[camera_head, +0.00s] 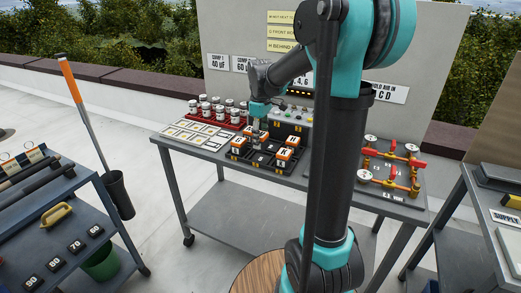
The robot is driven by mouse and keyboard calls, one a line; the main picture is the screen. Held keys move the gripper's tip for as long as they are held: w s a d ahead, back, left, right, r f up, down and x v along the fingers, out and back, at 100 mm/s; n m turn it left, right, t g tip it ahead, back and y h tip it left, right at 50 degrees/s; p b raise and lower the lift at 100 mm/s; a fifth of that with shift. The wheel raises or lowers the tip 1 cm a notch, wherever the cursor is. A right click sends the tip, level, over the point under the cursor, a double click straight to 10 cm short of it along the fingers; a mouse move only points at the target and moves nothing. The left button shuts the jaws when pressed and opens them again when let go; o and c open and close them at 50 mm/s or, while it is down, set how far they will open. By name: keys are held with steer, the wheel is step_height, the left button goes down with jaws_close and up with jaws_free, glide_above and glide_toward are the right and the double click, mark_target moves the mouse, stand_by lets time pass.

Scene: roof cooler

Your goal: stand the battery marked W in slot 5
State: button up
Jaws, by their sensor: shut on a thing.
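A black slotted rack (265,160) stands on the middle table, with several orange-and-white batteries (284,154) in it. Some of its middle slots look empty. My gripper (257,127) points down over the back left part of the rack, shut on a battery (256,138). The held battery is small and partly covered by the fingers. I cannot read its letter or the slot numbers, and I cannot tell whether its bottom touches the rack.
White-topped cylinders in a red rack (214,116) and a white card grid (196,134) lie left of the black rack. A control box (291,129) stands behind it. A pipe board with red valves (392,160) is at right, partly behind my arm.

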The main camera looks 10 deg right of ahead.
mark_target(261, 149)
steer(key=shift+f, duration=2.45)
steer(key=shift+f, duration=0.1)
steer(key=o, duration=1.4)
steer(key=shift+o, duration=0.2)
step_height(261, 149, up, 12)
steer(key=shift+r, duration=0.15)
